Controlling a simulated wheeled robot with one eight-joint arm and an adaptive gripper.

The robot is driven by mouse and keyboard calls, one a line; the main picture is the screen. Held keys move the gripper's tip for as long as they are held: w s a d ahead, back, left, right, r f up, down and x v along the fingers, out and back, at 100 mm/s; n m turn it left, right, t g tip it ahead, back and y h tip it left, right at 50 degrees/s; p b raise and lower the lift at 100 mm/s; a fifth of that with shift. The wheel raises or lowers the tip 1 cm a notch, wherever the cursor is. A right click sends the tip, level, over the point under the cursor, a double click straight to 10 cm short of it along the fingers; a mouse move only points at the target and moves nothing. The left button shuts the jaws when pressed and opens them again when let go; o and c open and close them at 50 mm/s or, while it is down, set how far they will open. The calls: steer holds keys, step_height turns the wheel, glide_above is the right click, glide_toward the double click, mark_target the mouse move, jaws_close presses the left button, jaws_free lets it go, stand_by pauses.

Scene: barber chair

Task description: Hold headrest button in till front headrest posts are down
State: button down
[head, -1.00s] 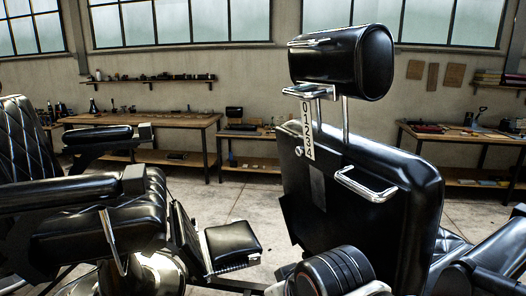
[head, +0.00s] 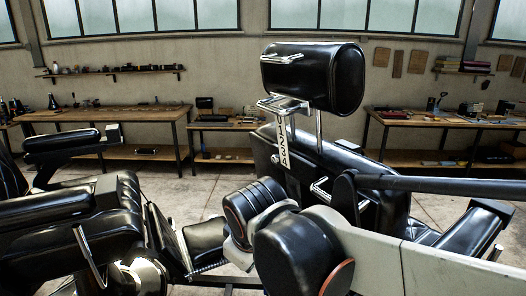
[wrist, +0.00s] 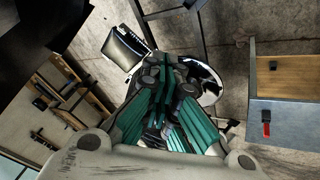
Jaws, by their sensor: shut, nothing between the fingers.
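The black headrest (head: 310,78) stands raised above the chair back (head: 372,157) on chrome posts (head: 319,130). A numbered plate (head: 284,150) runs down below the chrome bracket. A small round button (head: 275,159) shows just left of the plate's lower part. My gripper (wrist: 165,84) shows in the wrist view with its green-padded fingers together and nothing between them. In the head view its fingers are hidden or too unclear to make out behind my arm. I cannot see it touching the button.
A chrome handle (head: 322,190) sticks out from the chair back. A second black chair part with armrests (head: 62,142) fills the left. Wooden workbenches (head: 105,117) line the wall. The wrist view shows a footrest (wrist: 125,47) and a bench (wrist: 283,80). Concrete floor is open between.

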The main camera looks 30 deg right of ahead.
mark_target(276, 159)
steer(key=w+d+r+n+g+h+p, duration=0.1)
steer(key=w+r+n+g+h+p, duration=0.1)
steer(key=w+r+n+h+p, duration=0.2)
steer(key=w+r+n+g+h+p, duration=0.2)
steer(key=w+r+n+h+p, duration=0.2)
steer(key=w+r+n+p, duration=0.6)
step_height(276, 159, up, 5)
steer(key=p, duration=0.5)
steer(key=shift+d+f+h, duration=0.2)
steer(key=shift+d+h, duration=0.1)
steer(key=shift+d, duration=0.1)
steer(key=d+r+p+x, duration=0.1)
steer(key=r+p+x, duration=0.1)
steer(key=x, duration=1)
steer(key=shift+d, duration=0.65)
